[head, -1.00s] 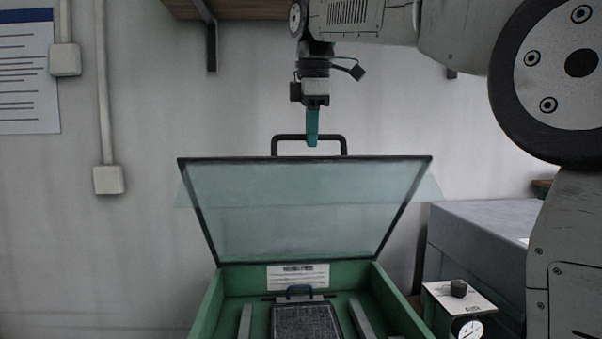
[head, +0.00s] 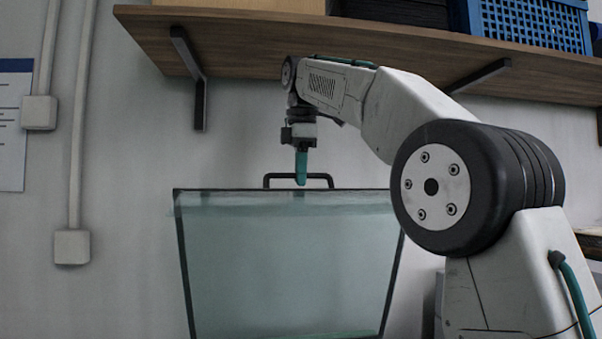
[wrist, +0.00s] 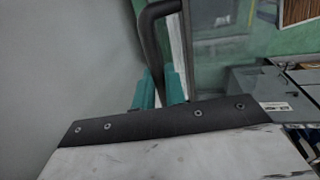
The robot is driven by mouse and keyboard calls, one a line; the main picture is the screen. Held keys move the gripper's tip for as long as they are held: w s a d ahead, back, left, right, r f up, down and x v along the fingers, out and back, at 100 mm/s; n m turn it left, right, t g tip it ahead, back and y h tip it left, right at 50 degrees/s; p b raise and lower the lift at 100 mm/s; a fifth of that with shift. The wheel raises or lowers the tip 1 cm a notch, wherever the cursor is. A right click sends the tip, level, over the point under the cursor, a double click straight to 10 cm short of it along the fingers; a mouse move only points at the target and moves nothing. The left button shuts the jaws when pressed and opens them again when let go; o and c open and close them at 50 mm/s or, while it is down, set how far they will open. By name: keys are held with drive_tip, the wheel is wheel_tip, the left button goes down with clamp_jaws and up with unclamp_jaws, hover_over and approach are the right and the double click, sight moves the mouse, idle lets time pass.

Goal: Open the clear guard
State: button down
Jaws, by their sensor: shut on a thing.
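The clear guard (head: 285,265) is a greenish see-through panel in a dark frame. It stands raised and nearly upright in the head view. Its black bar handle (head: 325,177) sits on the top edge, and also shows in the wrist view (wrist: 149,38). My gripper (head: 301,182), with teal fingers, is shut on the handle from above. In the wrist view, the fingers of my gripper (wrist: 159,92) lie on either side of the dark bar. The green box under the guard is below the head view's frame.
A wooden shelf (head: 240,36) with black brackets crosses the wall above my arm, holding a blue crate (head: 525,25). Conduits with white boxes (head: 72,247) run down the wall at left. Grey equipment (wrist: 265,92) shows at right in the wrist view.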

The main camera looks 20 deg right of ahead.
drive_tip(key=shift+w+f, duration=0.15)
drive_tip(key=shift+f, duration=0.15)
drive_tip(key=c, duration=1.5)
unclamp_jaws()
drive_tip(key=shift+w+a, duration=0.1)
drive_tip(key=shift+o, duration=0.2)
drive_tip(key=shift+r, duration=1.8)
drive_tip(key=s+r, duration=0.1)
drive_tip(key=s, duration=1.5)
drive_tip(key=shift+s+a+r, duration=0.15)
drive_tip(key=shift+a+r, duration=0.1)
drive_tip(key=shift+r, duration=0.05)
